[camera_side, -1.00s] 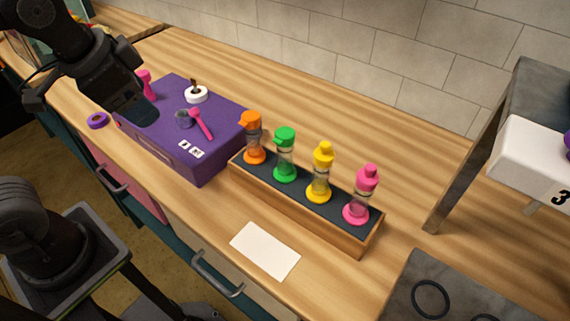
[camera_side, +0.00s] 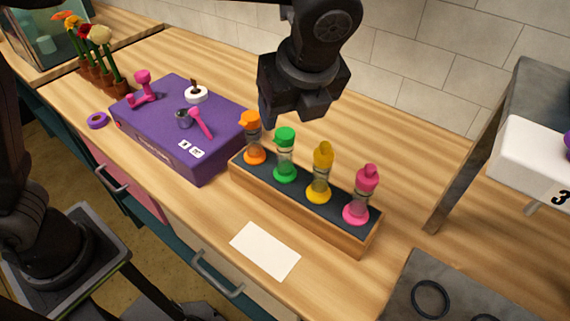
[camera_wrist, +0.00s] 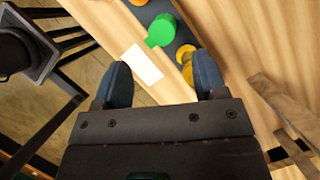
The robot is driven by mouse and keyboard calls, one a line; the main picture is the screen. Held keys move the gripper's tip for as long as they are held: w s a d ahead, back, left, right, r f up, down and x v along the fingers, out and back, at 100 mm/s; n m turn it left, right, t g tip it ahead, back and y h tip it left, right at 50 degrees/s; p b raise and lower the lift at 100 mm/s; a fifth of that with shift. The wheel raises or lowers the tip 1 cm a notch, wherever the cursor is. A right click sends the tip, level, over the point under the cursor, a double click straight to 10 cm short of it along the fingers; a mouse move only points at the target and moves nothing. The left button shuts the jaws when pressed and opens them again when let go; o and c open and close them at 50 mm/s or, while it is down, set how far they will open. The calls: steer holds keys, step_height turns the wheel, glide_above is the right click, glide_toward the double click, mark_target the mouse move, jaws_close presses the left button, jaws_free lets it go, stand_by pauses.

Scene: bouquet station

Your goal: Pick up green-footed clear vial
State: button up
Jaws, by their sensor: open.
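The green-footed clear vial (camera_side: 285,157) stands upright in the wooden rack (camera_side: 300,206), second from the left, with a green cap and green foot. In the wrist view its green cap (camera_wrist: 161,30) shows ahead of the fingers, a little left of the right finger. My gripper (camera_side: 289,121) is open and empty, above and behind the rack in the side view. In the wrist view its two fingers (camera_wrist: 163,82) are spread wide with a white card and the rack's edge beyond them. The fingers are apart from every vial.
Orange (camera_side: 253,140), yellow (camera_side: 320,175) and pink (camera_side: 361,196) vials share the rack. A purple case (camera_side: 180,130) with pink tools stands left. A white card (camera_side: 265,250) lies in front. A metal stand (camera_side: 468,165) is at right. Potted flowers (camera_side: 92,55) stand at far left.

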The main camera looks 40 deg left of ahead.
mark_target(286, 137)
steer(key=x, duration=1.1)
steer(key=shift+d, duration=0.2)
jaws_close()
